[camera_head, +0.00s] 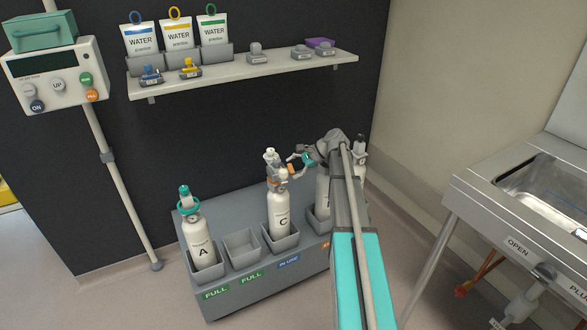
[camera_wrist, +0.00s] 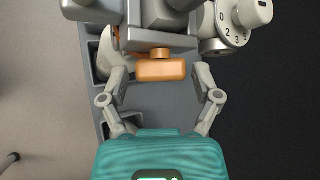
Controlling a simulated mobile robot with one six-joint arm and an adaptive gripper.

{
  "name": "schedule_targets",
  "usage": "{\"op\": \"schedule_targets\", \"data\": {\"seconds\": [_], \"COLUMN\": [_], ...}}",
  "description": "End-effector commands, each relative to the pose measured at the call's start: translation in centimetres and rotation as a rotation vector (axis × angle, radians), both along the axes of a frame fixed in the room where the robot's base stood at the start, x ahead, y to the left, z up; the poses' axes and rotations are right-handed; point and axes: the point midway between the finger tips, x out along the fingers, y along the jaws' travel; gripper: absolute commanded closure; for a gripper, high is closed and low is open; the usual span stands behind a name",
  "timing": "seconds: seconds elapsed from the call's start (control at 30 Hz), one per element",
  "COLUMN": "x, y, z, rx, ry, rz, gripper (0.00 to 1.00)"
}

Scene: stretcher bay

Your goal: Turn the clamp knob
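The clamp knob (camera_wrist: 162,70) is an orange bar-shaped grip below a grey regulator body (camera_wrist: 160,38) in the wrist view. In the head view the regulator (camera_head: 277,170) sits on top of the white cylinder C (camera_head: 284,212), which stands upright in its bin. My gripper (camera_wrist: 161,84) is open, with one finger on each side of the knob and a visible gap at both sides. In the head view my gripper (camera_head: 294,165) is at the right of the regulator. My arm partly hides the cylinder behind it.
The grey rack (camera_head: 245,287) also holds cylinder A (camera_head: 199,240) at left, beside an empty bin (camera_head: 241,245). A numbered dial (camera_wrist: 232,25) sits close to the right finger. A shelf (camera_head: 240,73) with water bags is above; a steel sink (camera_head: 545,190) stands at right.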

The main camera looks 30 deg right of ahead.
Motion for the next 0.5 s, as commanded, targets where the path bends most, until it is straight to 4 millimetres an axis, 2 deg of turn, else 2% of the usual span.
{"op": "schedule_targets", "data": {"seconds": [0.5], "x": [0.00], "y": [-0.04], "z": [0.01], "rx": [0.000], "ry": [-0.008], "rz": [-0.001], "gripper": [0.03]}}
